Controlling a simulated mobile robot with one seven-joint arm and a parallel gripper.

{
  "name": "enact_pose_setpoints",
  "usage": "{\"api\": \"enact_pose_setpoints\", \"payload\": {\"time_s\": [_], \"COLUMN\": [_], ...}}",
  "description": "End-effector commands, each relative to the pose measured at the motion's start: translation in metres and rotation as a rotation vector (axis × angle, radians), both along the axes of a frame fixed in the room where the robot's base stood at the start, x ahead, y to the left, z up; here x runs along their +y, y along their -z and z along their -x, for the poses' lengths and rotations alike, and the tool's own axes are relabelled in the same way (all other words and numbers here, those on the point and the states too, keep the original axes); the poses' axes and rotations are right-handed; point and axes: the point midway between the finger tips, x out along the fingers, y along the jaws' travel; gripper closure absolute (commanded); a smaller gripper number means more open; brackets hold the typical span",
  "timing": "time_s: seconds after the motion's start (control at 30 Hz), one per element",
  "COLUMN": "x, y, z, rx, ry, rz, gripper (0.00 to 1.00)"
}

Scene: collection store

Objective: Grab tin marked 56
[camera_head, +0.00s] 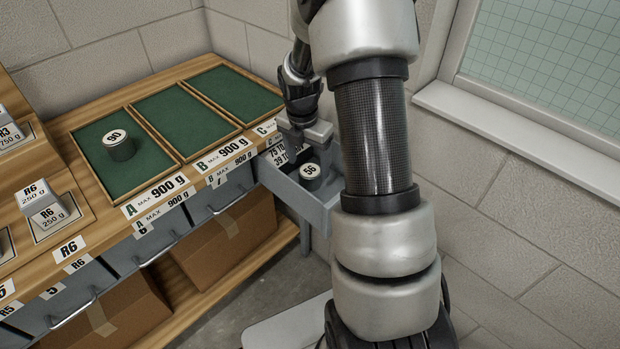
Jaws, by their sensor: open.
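The tin marked 56 (310,174) is a small dark cylinder with a white round top label. It stands upright inside an open grey drawer (285,187) under the right end of the bench. My gripper (305,135) is above the drawer, behind and slightly left of the tin in the picture. It is open, and it appears apart from the tin. My arm hides the drawer's right side and part of the space around the gripper.
A tin marked 90 (119,147) stands on the left green tray (151,178). The other two green trays look empty. Weights marked R6 (44,208) stand at the left. Cardboard boxes (225,245) sit below the bench. A wall and window ledge (520,135) are at the right.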

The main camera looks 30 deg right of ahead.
Motion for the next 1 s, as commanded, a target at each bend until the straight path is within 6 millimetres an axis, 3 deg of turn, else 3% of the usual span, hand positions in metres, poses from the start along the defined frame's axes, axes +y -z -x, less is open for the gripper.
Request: {"api": "enact_pose_setpoints", "payload": {"time_s": [0.23, 0.5, 0.8, 1.0], "x": [-0.007, -0.008, -0.008, -0.008], "y": [0.039, 0.043, 0.042, 0.041], "z": [-0.003, -0.004, -0.004, -0.004], "rx": [0.003, 0.0, 0.0, 0.0], "ry": [-0.001, 0.0, 0.0, 0.0], "rz": [-0.001, 0.0, 0.0, 0.0], "gripper": [0.29, 0.29, 0.75, 0.75]}}
